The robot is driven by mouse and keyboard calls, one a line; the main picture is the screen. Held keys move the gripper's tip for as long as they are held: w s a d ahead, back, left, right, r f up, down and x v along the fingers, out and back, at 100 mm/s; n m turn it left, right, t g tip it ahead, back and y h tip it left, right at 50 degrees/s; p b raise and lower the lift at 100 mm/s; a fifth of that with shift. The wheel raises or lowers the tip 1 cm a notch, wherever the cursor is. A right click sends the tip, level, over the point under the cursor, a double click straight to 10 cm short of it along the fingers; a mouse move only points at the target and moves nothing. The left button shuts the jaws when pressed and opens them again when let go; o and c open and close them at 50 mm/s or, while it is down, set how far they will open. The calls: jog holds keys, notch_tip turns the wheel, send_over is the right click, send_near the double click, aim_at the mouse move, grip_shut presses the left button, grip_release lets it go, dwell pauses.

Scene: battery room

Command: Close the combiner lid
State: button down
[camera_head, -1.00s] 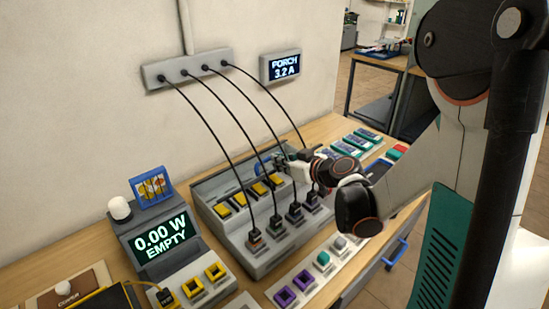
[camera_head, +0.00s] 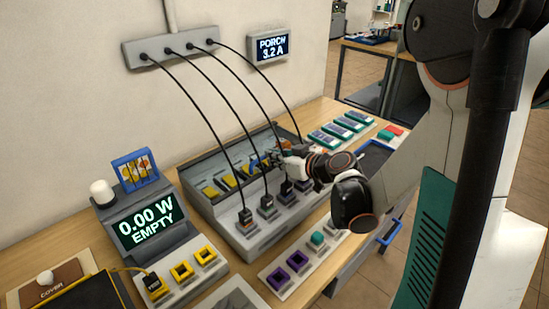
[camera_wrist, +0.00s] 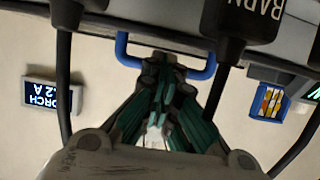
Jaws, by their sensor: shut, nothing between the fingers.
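The combiner is a grey box with yellow switches and black plugged cables (camera_head: 262,225) on the wooden bench. Its lid (camera_head: 213,160) looks raised along the back, behind the yellow switches. A blue handle shows near the lid in the head view (camera_head: 257,162) and as a U-shaped bar on a grey edge in the wrist view (camera_wrist: 197,72). My gripper (camera_head: 277,157) is over the right half of the box, among the cables. In the wrist view its shut fingertips (camera_wrist: 165,72) are close to the handle and overlap it; I cannot tell whether they touch. Nothing is held.
Several black cables hang from a wall strip (camera_head: 175,47) to the plugs, close around my gripper. A display reading 0.00 W EMPTY (camera_head: 147,220) stands left. A sign reading PORCH 3.2 A (camera_head: 271,47) is on the wall. Purple and green sockets (camera_head: 290,270) lie in front.

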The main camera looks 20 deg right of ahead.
jog(key=shift+s, duration=0.1)
jog(key=v, duration=1.1)
jog(key=shift+s+d, duration=0.2)
jog(key=shift+s, duration=0.15)
